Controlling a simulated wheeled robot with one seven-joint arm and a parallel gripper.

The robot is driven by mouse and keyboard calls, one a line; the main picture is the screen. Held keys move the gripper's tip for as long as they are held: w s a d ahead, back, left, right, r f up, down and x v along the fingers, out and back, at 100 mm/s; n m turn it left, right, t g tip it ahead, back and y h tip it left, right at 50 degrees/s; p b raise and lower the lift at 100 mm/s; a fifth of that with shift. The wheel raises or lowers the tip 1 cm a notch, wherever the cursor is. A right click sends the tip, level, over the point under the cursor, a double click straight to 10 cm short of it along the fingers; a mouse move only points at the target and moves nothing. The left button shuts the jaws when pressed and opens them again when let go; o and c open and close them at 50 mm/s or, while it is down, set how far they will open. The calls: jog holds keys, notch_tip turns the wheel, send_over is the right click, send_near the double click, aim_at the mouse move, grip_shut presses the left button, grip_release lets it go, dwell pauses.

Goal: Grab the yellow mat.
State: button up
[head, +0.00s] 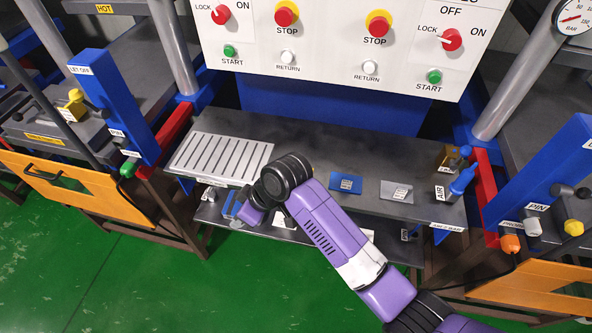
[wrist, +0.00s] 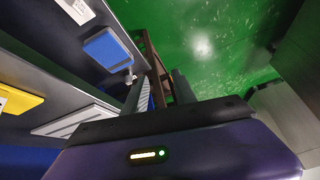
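A flat yellow piece (wrist: 20,96) with a white label, which looks like the yellow mat, lies on a dark shelf at the left edge of the wrist view. It is cut off by the frame, and I cannot make it out in the head view. My gripper (wrist: 162,88) points away from it, with two fingers standing apart and nothing seen between them. In the head view my purple arm reaches over the bench, and its wrist end bends down at the front edge, left of centre. The fingertips are not clear there.
A grey slotted plate (head: 220,157), a blue mat (head: 345,185) and a grey mat (head: 397,192) lie on the bench top. A lower shelf (head: 290,232) runs beneath. A blue block (wrist: 107,48) sits near my fingers. Green floor (head: 150,285) is open in front.

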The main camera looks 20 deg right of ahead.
jog(key=w+d+r+g+h, duration=0.1)
jog(key=d+r, duration=0.3)
jog(key=d, duration=0.1)
jog(key=w+d+r+n+g+h+p, duration=0.1)
jog(key=w+d+r+h, duration=0.1)
jog(key=d+r, duration=0.2)
jog(key=w+d+r+n+g+h, duration=0.1)
jog(key=w+d+r, duration=0.1)
jog(key=d+r, duration=0.2)
jog(key=shift+w+d+r+g+h, duration=0.1)
jog(key=shift+d+g+h, duration=0.05)
jog(key=shift+d, duration=0.65)
jog(key=shift+d+r+g+h, duration=0.1)
jog(key=shift+d+g+h, duration=0.05)
jog(key=shift+d, duration=0.8)
jog(key=shift+f+p, duration=0.35)
jog(key=shift+f, duration=0.05)
jog(key=shift+f+p, duration=0.6)
jog(key=shift+f, duration=2.8)
grip_shut()
